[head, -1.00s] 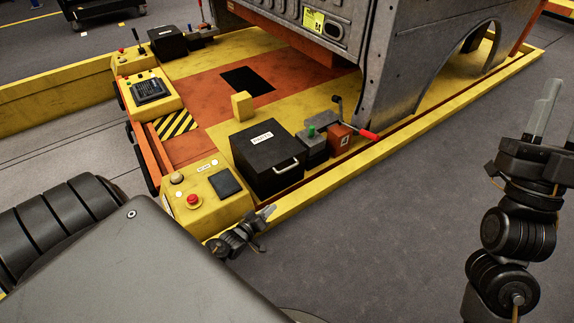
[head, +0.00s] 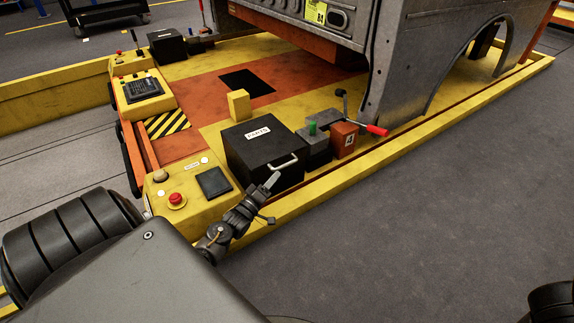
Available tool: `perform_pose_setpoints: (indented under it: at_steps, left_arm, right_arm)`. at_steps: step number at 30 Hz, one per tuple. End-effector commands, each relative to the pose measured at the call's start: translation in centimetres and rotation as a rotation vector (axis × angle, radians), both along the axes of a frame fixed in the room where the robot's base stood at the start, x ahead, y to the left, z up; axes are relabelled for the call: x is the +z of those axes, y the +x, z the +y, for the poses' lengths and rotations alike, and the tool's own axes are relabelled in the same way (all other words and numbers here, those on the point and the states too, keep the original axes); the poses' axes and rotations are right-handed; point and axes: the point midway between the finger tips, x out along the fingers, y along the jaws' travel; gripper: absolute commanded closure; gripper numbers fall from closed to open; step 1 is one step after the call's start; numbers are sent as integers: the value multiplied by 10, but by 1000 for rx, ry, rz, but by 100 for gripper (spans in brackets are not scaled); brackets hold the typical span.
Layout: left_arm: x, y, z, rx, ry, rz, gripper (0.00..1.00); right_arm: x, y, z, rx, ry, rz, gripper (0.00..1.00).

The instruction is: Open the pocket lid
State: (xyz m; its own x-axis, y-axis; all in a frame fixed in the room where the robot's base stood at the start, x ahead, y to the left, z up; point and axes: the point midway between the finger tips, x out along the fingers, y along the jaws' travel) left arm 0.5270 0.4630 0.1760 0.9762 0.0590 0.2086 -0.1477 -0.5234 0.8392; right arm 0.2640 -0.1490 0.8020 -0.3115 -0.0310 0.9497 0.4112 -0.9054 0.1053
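A black box (head: 262,152) with a white label on its lid stands on the yellow carrier, and its lid looks shut. A silver handle (head: 285,162) is on its front right side. My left gripper (head: 272,182) is just in front of the box, below the handle. Its fingers are small and seen at an angle, so I cannot tell whether they are apart or whether they touch the box. Nothing shows held in it. My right gripper is out of view; only a dark part of that arm shows at the lower right corner.
A yellow panel with a red button (head: 177,199) is left of the box. A grey block with a green knob (head: 312,128), an orange box (head: 343,140) and a red-handled lever (head: 376,130) are right of it. A grey vehicle body (head: 425,60) stands behind. The floor at right is clear.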

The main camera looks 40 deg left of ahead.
Motion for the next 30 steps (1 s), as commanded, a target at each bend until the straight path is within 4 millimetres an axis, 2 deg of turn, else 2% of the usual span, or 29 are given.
perform_pose_setpoints:
  at_steps: [1, 6, 12, 24, 29, 30]
  left_arm:
    - [-2, 11, 0, -1, 2, -6, 78]
    - [5, 42, 1, -3, 2, -4, 78]
    - [11, 65, 2, -4, 1, -2, 78]
    - [14, 72, 1, -5, 0, 0, 78]
    - [14, 72, 1, -5, 0, 0, 99]
    - [14, 72, 1, -5, 0, 0, 100]
  right_arm:
    - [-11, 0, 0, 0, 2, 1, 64]
    - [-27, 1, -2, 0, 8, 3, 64]
    - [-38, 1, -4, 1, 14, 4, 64]
    - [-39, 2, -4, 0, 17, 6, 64]
    - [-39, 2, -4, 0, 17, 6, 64]
    - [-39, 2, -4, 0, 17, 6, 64]
